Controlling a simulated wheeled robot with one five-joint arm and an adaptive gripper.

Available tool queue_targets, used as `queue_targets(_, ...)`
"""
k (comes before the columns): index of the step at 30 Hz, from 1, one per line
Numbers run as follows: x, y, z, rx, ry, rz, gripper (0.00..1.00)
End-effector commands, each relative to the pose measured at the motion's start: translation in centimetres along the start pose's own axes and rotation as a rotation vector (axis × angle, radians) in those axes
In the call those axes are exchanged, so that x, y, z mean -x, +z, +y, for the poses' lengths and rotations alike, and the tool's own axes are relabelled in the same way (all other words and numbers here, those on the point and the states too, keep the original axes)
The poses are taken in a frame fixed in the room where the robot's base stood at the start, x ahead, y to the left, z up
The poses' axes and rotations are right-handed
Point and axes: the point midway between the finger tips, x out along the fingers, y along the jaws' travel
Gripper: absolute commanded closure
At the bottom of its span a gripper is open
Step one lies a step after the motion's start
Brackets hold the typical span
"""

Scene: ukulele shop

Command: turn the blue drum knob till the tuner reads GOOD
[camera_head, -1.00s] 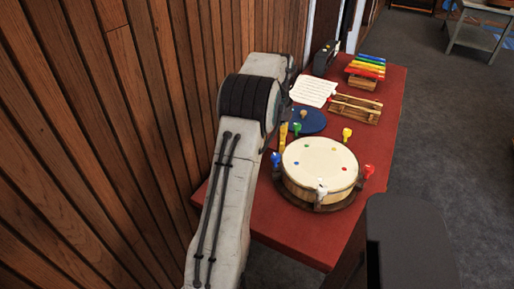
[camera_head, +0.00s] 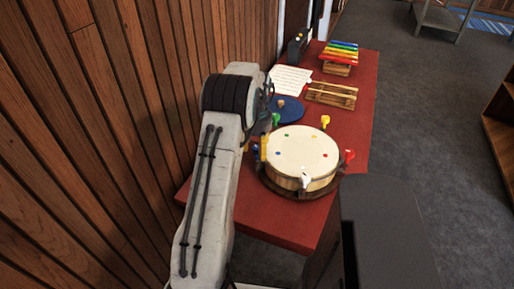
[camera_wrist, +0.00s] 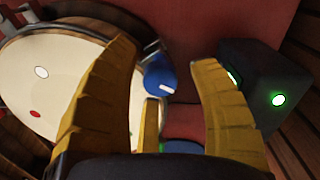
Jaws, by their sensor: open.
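The drum (camera_head: 302,146) has a cream head and colored knobs around its rim. The blue drum knob (camera_wrist: 160,76), with a white pointer mark, lies between the spread yellow fingers of my open gripper (camera_wrist: 165,56) in the wrist view. The fingers show a gap on both sides of it. In the head view, the blue knob (camera_head: 255,151) is at the drum's left, partly hidden by my gripper. A dark box that looks like the tuner (camera_wrist: 262,85) is right of the fingers, with a round green light and a partly covered green display. I cannot read its text.
White (camera_head: 305,179), red (camera_head: 348,155), yellow (camera_head: 325,121) and green (camera_head: 276,119) knobs ring the drum on a red table (camera_head: 360,95). Behind are a blue disc (camera_head: 289,112), a paper sheet (camera_head: 290,80), a wooden rack (camera_head: 331,95) and a xylophone (camera_head: 340,55). A wooden wall (camera_head: 120,110) stands close on the left.

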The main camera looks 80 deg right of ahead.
Motion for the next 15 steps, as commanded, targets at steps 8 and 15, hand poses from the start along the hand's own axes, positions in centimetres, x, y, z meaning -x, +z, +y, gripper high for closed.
queue_targets(8,-0.06,0.01,-0.01,0.0,0.0,0.0,0.43)
queue_targets(15,-0.04,0.01,-0.01,0.0,0.0,0.0,0.65)
